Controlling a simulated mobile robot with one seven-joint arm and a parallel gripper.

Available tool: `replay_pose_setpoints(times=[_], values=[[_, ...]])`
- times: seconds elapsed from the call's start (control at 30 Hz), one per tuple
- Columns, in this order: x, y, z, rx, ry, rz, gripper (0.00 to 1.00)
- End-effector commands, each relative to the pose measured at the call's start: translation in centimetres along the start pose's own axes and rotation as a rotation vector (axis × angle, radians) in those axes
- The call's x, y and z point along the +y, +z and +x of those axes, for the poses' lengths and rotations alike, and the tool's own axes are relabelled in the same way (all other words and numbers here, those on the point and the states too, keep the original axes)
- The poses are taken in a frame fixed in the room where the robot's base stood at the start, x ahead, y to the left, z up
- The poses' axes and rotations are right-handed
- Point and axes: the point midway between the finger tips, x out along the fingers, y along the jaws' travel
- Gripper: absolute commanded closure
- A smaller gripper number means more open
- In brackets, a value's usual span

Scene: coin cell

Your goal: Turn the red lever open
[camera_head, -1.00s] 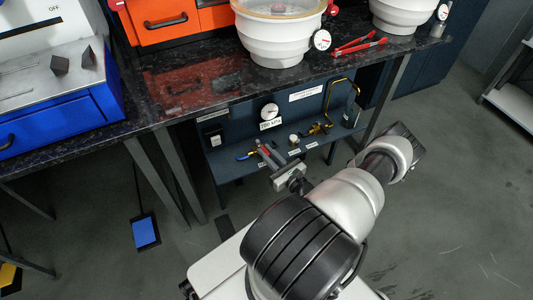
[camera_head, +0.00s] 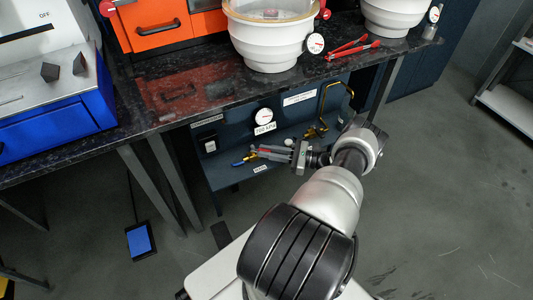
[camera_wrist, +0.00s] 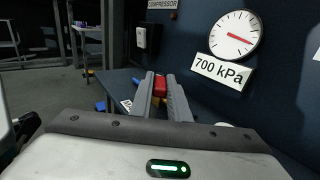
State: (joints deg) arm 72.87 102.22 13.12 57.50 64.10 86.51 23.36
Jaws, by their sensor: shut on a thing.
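The red lever (camera_wrist: 159,86) shows between my gripper's two grey fingers in the wrist view. My gripper (camera_head: 262,152) is shut on it, low over the compressor panel's shelf under the bench. In the head view only a small bit of red shows at the fingers, and the valve body is mostly hidden. Brass and a blue part (camera_head: 239,163) show just left of my fingertips. The fingers point left in the head view. The lever's exact angle cannot be told.
A pressure gauge (camera_head: 263,115) with a 700 kPa label (camera_head: 265,128) is on the dark panel behind my gripper. A yellow bent pipe (camera_head: 335,98) stands to the right. The black benchtop (camera_head: 200,80) overhangs above. Open floor lies to the right.

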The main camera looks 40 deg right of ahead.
Motion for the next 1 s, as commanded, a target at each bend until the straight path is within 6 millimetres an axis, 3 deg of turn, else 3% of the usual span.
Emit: replay_pose_setpoints(times=[0.63, 0.67, 0.77, 1.0], values=[[-0.26, -0.08, -0.02, -0.001, 0.061, 0.002, 1.00], [-0.25, -0.08, -0.02, -0.001, 0.061, 0.002, 0.83], [-0.26, -0.07, -0.02, -0.001, 0.060, 0.001, 0.66], [-0.30, -0.03, 0.00, -0.001, 0.060, 0.000, 0.66]])
